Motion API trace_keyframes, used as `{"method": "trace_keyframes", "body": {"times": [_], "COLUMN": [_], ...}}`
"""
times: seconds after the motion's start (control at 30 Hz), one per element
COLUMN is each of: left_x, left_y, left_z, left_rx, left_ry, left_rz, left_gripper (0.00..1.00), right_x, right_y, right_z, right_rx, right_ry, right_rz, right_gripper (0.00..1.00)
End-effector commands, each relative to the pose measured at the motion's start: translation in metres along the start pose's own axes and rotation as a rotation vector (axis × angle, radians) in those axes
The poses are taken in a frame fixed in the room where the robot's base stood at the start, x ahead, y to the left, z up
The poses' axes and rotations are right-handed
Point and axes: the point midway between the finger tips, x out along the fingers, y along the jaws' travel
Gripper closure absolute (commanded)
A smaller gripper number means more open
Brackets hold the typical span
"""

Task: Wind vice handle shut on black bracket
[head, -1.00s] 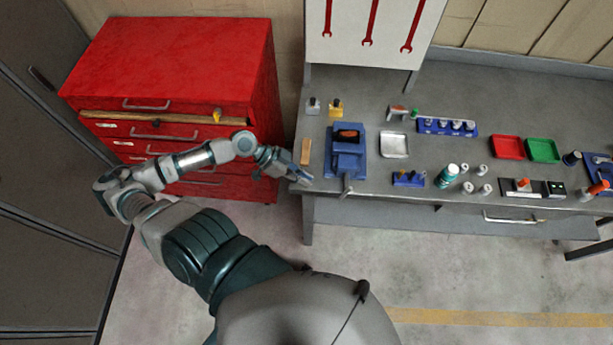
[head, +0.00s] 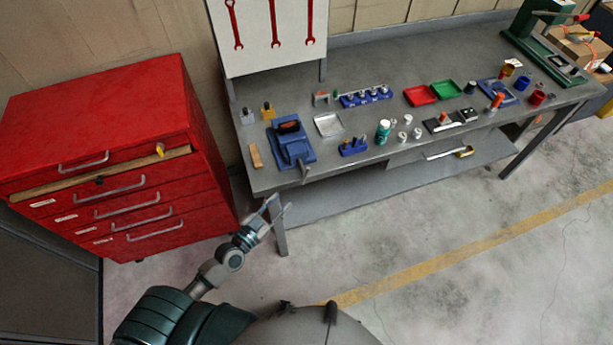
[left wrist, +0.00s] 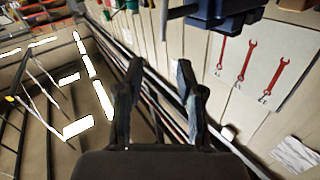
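The blue vice (head: 293,151) stands at the left front of the bench, with a dark piece (head: 288,126), likely the black bracket, at its jaws. Its grey handle (head: 305,174) hangs at the bench's front edge. My left gripper (head: 278,204) is in front of the bench edge, below and left of the handle, apart from it. Its fingers are spread and empty. In the left wrist view, both fingers of the gripper (left wrist: 160,68) stand apart with nothing between them. A blue body, likely the vice (left wrist: 228,10), shows at the top there. My right gripper is out of view.
A red drawer cabinet (head: 110,160) stands left of the bench. On the grey bench (head: 400,75) are a wooden block (head: 255,156), a metal tray (head: 328,125), a blue holder (head: 353,147) and red and green trays. The floor in front is clear.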

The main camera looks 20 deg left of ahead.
Motion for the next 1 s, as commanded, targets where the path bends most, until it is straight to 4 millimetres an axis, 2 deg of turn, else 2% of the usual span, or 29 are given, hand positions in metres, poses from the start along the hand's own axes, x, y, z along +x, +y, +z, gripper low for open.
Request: {"method": "trace_keyframes", "body": {"times": [0.03, 0.1, 0.2, 0.37, 0.5, 0.6, 0.77, 1.0], "left_x": [0.01, 0.025, 0.049, 0.087, 0.116, 0.131, 0.145, 0.147], "left_y": [-0.002, -0.003, -0.004, -0.005, -0.002, -0.002, 0.0, -0.002], "left_z": [-0.003, -0.003, -0.002, -0.002, -0.001, 0.0, 0.0, 0.001], "left_rx": [0.0, -0.004, -0.003, -0.004, -0.004, -0.002, -0.001, -0.001], "left_ry": [0.005, 0.005, 0.003, 0.003, 0.001, 0.001, -0.001, -0.001], "left_rz": [-0.002, -0.002, -0.002, 0.0, 0.001, 0.002, 0.003, 0.002], "left_gripper": [0.63, 0.63, 0.63, 0.63, 0.63, 0.63, 0.63, 0.63], "right_x": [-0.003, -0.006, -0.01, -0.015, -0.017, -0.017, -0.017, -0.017], "right_y": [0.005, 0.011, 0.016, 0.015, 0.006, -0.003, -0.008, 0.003], "right_z": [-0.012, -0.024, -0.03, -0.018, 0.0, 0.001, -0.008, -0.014], "right_rx": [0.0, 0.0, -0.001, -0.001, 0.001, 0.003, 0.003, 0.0], "right_ry": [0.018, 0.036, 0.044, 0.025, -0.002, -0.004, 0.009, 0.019], "right_rz": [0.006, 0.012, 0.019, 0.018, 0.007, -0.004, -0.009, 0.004], "right_gripper": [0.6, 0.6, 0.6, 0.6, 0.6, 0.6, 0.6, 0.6]}}
